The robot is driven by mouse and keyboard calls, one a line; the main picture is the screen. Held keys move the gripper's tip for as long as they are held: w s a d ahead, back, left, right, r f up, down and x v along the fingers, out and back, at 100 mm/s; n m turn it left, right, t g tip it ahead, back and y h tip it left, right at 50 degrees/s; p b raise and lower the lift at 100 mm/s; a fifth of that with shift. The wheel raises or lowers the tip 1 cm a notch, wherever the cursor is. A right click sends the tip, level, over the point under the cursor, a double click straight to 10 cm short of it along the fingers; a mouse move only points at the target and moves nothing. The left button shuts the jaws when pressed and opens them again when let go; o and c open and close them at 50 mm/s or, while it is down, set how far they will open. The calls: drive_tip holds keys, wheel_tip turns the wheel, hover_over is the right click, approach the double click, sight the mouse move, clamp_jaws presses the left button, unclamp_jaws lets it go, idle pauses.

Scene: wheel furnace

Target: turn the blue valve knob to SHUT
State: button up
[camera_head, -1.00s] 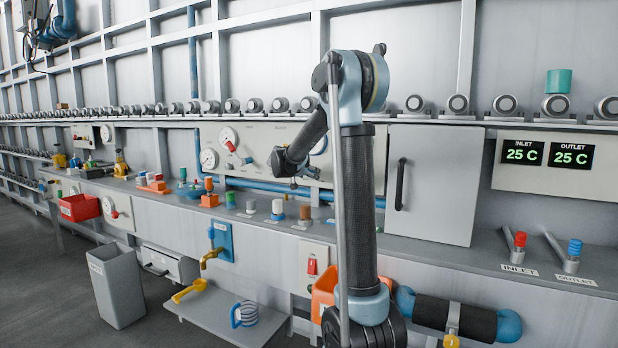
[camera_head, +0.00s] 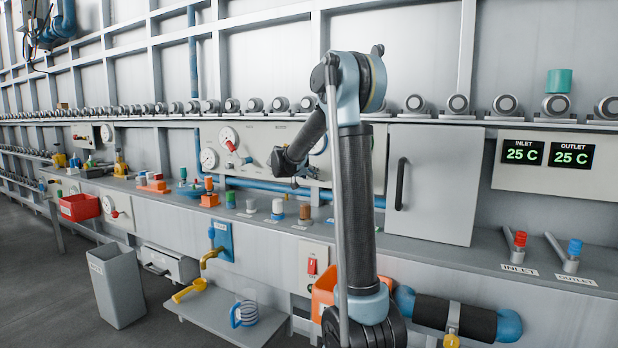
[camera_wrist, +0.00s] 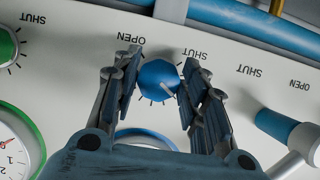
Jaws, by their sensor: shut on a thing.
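The blue valve knob (camera_wrist: 159,80) sits on the white panel in the wrist view, with a pale mark on its lower right. Upside-down printed labels OPEN (camera_wrist: 131,38) and SHUT (camera_wrist: 194,54) stand above it, at left and right. My gripper (camera_wrist: 160,82) has one finger on each side of the knob and is shut on it. In the head view my arm reaches toward the white panel (camera_head: 258,134); the fingers and the blue knob are mostly hidden there.
In the wrist view, a green knob (camera_wrist: 5,43) is at the left edge and a green-rimmed gauge (camera_wrist: 12,150) below it. A blue-ended lever (camera_wrist: 278,124) is close on the right. A blue pipe (camera_wrist: 255,25) runs along the top. A grey cabinet (camera_head: 436,185) stands right of my arm.

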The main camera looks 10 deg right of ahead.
drive_tip(key=shift+w+a+f+n+g+h, duration=0.1)
drive_tip(key=shift+n+g+h, duration=0.2)
drive_tip(key=shift+n+h, duration=1.2)
drive_tip(key=shift+s+r+n+g+h, duration=0.1)
drive_tip(key=shift+n+g+h, duration=0.4)
drive_tip(key=shift+n, duration=1.8)
drive_tip(key=shift+w+a+f+n+g+h, duration=0.1)
drive_tip(key=shift+n+h, duration=1.2)
drive_tip(key=shift+n, duration=0.6)
drive_tip(key=o, duration=1)
drive_tip(key=shift+o, duration=0.2)
drive_tip(key=f+v, duration=0.1)
drive_tip(key=v, duration=1.1)
drive_tip(key=shift+r, duration=0.3)
drive_tip(key=shift+d, duration=0.1)
